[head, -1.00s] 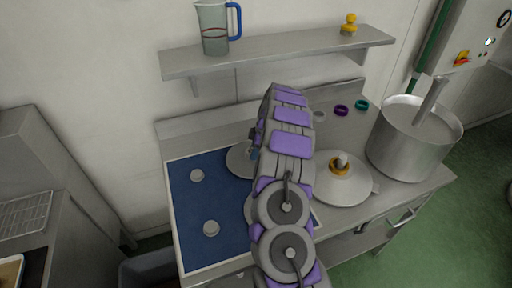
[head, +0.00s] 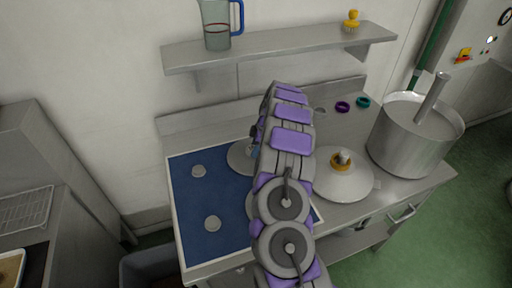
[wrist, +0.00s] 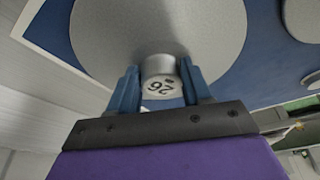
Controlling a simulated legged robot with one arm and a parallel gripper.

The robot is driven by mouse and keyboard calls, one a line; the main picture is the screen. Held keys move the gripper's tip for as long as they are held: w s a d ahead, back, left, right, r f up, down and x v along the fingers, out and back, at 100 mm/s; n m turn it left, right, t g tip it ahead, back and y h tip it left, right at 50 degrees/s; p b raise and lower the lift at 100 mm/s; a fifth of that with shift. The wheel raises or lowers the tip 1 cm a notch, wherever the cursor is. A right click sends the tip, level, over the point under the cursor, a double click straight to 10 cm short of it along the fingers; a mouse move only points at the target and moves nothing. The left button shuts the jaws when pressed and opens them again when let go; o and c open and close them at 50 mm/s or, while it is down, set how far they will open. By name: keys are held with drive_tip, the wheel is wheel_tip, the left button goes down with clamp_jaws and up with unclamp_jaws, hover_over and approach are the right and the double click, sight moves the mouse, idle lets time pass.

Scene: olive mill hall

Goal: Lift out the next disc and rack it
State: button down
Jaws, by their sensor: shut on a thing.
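A grey disc (wrist: 160,25) with a short round knob (wrist: 160,80) fills the top of the wrist view. The knob's end carries dark marks that look like 26. My gripper (wrist: 160,88) is shut on this knob, one blue finger on each side. In the head view the disc (head: 239,158) shows just left of my arm, over the far part of the blue mat (head: 185,215); my arm hides the rest. Whether it touches the mat I cannot tell. Another disc (head: 250,206) shows partly behind my arm.
Two small grey round pieces (head: 198,171) (head: 212,223) are on the mat. Right of my arm are a wide lid with a yellow ring (head: 341,164), a steel pot (head: 405,145), and purple and teal rings (head: 343,107) (head: 363,102). A shelf (head: 280,46) holds a jug (head: 216,25).

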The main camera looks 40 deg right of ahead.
drive_tip(key=shift+d+f, duration=0.1)
drive_tip(key=shift+c, duration=2)
unclamp_jaws()
drive_tip(key=shift+d, duration=0.15)
drive_tip(key=p+v, duration=0.2)
drive_tip(key=v, duration=1.5)
drive_tip(key=shift+p, duration=0.35)
